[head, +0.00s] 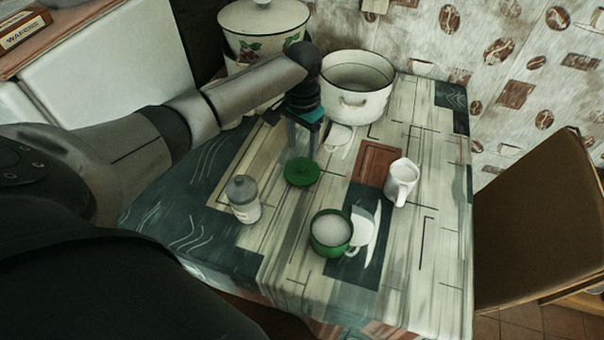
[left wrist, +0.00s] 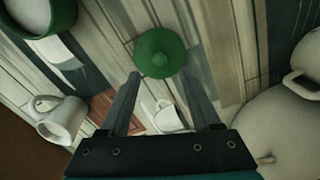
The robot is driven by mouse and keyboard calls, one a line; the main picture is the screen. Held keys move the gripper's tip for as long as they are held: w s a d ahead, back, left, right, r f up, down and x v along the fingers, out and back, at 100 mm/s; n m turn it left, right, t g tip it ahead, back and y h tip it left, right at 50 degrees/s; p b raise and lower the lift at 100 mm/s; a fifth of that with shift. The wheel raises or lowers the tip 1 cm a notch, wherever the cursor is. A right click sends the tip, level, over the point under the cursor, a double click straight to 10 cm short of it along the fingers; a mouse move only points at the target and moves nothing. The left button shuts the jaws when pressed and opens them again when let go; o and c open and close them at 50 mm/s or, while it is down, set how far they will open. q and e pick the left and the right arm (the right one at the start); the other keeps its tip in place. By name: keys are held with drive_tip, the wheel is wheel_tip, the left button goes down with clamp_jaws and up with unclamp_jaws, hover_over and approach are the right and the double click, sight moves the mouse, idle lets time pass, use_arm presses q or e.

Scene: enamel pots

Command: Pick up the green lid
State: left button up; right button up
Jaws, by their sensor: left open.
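The green lid (head: 301,172) is a small round disc with a knob, lying on the patterned tablecloth near the middle of the table. My left gripper (head: 302,153) points down just behind and above it, open and empty. In the left wrist view the lid (left wrist: 160,52) shows whole, with its knob up, just beyond and between the fingertips of my open left gripper (left wrist: 160,80). The fingers do not appear to be around it; the exact gap is hard to tell. My right gripper is in neither view.
A green pot (head: 330,232) with a pale inside stands in front of the lid, a grey-capped shaker (head: 243,198) to its left, a white mug (head: 402,180) to its right. A large white pot (head: 355,88) and a berry-patterned pot (head: 262,45) stand behind. A chair (head: 545,220) is right.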

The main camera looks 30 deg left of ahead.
sight(302, 165)
use_arm(q)
drive_tip(key=shift+f, duration=0.45)
wheel_tip(302, 165, down, 5)
drive_tip(key=shift+s+b, duration=0.1)
drive_tip(key=shift+b, duration=0.95)
clamp_jaws()
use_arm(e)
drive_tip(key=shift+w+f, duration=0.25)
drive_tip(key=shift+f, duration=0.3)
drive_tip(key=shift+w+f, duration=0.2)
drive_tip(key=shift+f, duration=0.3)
use_arm(q)
drive_tip(key=shift+r, duration=0.1)
